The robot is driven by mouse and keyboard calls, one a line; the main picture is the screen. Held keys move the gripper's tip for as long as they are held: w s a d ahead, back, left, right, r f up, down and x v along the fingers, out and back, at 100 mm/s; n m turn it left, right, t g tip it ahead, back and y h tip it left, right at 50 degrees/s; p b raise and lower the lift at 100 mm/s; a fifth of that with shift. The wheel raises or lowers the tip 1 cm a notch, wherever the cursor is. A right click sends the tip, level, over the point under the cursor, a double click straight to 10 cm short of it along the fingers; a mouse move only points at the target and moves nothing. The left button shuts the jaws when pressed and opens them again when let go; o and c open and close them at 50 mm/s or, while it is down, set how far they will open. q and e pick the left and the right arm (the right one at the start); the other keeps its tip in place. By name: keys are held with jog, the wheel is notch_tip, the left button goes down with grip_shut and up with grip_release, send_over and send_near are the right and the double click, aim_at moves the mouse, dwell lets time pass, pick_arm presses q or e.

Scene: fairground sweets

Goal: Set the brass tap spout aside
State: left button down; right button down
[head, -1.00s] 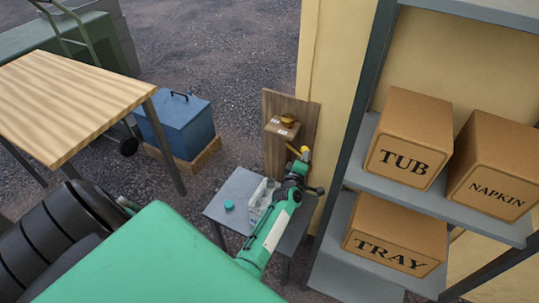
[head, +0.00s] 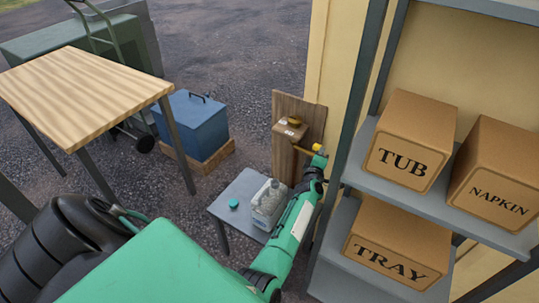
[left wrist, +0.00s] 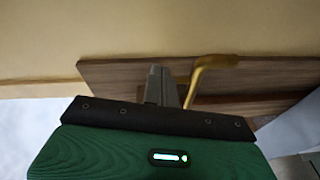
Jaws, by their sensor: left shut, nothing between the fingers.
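The brass tap spout (left wrist: 209,66) is a bent, golden tube in front of a brown wooden board (left wrist: 118,72). In the head view the spout (head: 302,150) is a thin yellow piece on the board's lower part, beside my gripper. My left gripper (head: 319,158) is shut and empty, close to the right of the spout. In the left wrist view its fingers (left wrist: 168,87) are together just left of the tube; whether they touch it I cannot tell. My right gripper is not in view.
Shelves with cartons (head: 409,150) stand on the right. A blue box (head: 192,130) and wooden table (head: 85,90) are on the left.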

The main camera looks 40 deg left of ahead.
pick_arm(q)
jog(key=shift+a, duration=0.1)
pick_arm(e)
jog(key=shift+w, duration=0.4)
